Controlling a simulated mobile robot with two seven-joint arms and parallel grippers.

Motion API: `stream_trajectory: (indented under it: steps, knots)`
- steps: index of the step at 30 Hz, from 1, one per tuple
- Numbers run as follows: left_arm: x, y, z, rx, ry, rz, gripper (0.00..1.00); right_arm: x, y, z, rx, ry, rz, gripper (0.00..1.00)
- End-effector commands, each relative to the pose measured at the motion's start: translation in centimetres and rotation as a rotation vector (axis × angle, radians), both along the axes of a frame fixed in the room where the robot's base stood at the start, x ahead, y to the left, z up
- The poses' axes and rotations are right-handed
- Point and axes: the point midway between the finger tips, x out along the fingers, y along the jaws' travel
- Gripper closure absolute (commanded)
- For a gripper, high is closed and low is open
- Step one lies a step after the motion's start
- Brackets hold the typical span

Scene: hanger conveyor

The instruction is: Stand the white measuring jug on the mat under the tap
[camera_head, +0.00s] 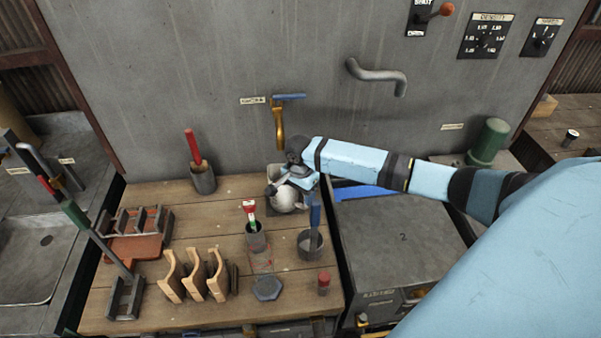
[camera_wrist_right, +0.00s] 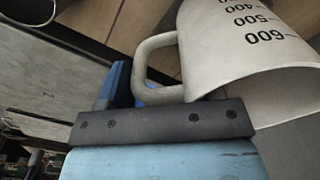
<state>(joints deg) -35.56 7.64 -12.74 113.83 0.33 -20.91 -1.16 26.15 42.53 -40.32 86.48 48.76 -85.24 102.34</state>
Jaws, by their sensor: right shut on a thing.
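The white measuring jug (camera_head: 284,200) is in the head view below the brass tap (camera_head: 279,128), close to the wall and partly covered by my right gripper (camera_head: 293,178). In the right wrist view the jug (camera_wrist_right: 235,50) shows black volume marks, and its handle (camera_wrist_right: 148,62) is at the gripper. My right gripper is shut on the jug. A grey patch around the jug may be the mat, but the jug and gripper hide most of it. I cannot tell whether the jug touches it. My left gripper is out of view.
A dark cup with a red-handled tool (camera_head: 194,150) stands left of the jug. A grey cup with a red-topped item (camera_head: 255,237), a metal cup (camera_head: 310,243) and wooden arches (camera_head: 194,276) stand nearer. A grey cabinet (camera_head: 395,240) is to the right.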

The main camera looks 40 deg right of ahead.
Motion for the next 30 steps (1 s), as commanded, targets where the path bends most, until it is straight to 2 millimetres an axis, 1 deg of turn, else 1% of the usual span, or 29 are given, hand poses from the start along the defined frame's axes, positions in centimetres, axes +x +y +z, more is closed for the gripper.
stream_trajectory:
  steps: [8,9,10,17,20,23,26,30]
  knots:
    - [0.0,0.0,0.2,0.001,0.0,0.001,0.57,0.1,0.0,-0.1,0.002,-0.003,0.0,1.0]
    - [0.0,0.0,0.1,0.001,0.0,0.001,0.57,0.0,0.0,-0.2,0.001,-0.001,0.0,0.31]
    - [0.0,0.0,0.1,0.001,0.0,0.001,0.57,0.0,0.0,-0.2,0.001,-0.001,0.0,0.3]
    - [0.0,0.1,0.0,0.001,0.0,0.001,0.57,0.0,0.0,-0.2,0.0,-0.001,0.0,0.3]
    - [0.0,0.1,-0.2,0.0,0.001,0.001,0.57,0.0,0.0,0.2,0.0,-0.002,0.0,0.3]
    - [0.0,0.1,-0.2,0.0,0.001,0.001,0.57,0.1,0.0,1.4,0.002,-0.003,0.0,0.3]
    - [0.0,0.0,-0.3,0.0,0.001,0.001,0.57,0.1,0.0,3.3,0.001,-0.004,0.0,0.3]
    - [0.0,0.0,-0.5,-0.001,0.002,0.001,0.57,0.2,0.0,6.5,0.001,-0.005,0.002,0.3]
